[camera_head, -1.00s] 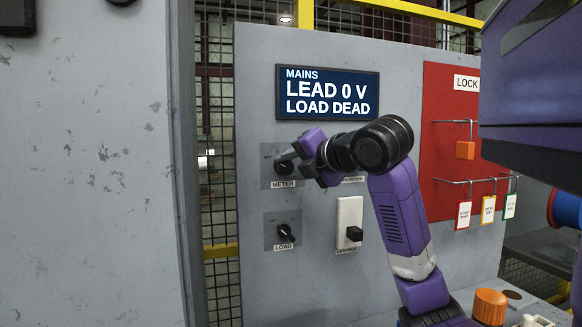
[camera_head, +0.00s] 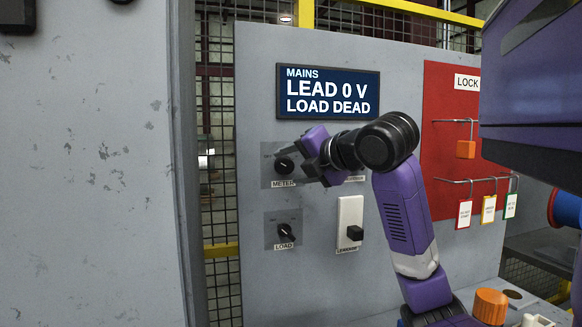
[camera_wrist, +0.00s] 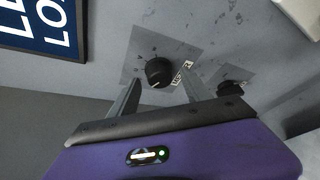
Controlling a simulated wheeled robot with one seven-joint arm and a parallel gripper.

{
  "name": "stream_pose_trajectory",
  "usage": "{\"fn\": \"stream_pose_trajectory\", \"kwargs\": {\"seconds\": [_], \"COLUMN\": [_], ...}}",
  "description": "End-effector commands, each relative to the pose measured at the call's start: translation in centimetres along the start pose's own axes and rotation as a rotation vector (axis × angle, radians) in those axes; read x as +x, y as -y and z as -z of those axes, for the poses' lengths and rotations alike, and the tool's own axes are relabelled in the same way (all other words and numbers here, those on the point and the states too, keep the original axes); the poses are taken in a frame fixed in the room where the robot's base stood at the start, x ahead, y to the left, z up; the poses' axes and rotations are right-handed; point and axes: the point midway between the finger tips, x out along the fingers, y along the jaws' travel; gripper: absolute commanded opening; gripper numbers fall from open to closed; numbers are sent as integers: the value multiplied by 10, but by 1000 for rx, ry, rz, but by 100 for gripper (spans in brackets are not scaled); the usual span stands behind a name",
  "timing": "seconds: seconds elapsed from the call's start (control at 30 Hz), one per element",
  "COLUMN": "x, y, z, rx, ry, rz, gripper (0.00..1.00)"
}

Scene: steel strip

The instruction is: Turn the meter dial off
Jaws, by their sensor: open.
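The meter dial (camera_head: 284,166) is a black round knob on a grey plate above the METER label, on the left of the grey panel. It also shows in the wrist view (camera_wrist: 160,72), between and just beyond the two fingertips. My gripper (camera_head: 306,164) is just right of the dial in the head view. In the wrist view my gripper (camera_wrist: 158,88) is open, with its fingers apart and nothing between them that I can see touching. The display (camera_head: 328,92) above reads MAINS, LEAD 0 V, LOAD DEAD.
The load dial (camera_head: 286,232) sits below the meter dial. A white plate with a black switch (camera_head: 354,233) is to its right. A grey cabinet wall (camera_head: 90,170) stands at left.

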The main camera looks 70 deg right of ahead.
Motion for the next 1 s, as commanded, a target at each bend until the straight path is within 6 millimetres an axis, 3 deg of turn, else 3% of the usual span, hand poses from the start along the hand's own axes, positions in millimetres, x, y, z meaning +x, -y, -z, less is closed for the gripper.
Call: {"fn": "stream_pose_trajectory", "kwargs": {"seconds": [0.4, 1.0], "x": [-61, -69], "y": [0, 1], "z": [0, 0], "rx": [-2, -1], "ry": [2, 0], "rz": [0, 1], "gripper": [56, 56]}}
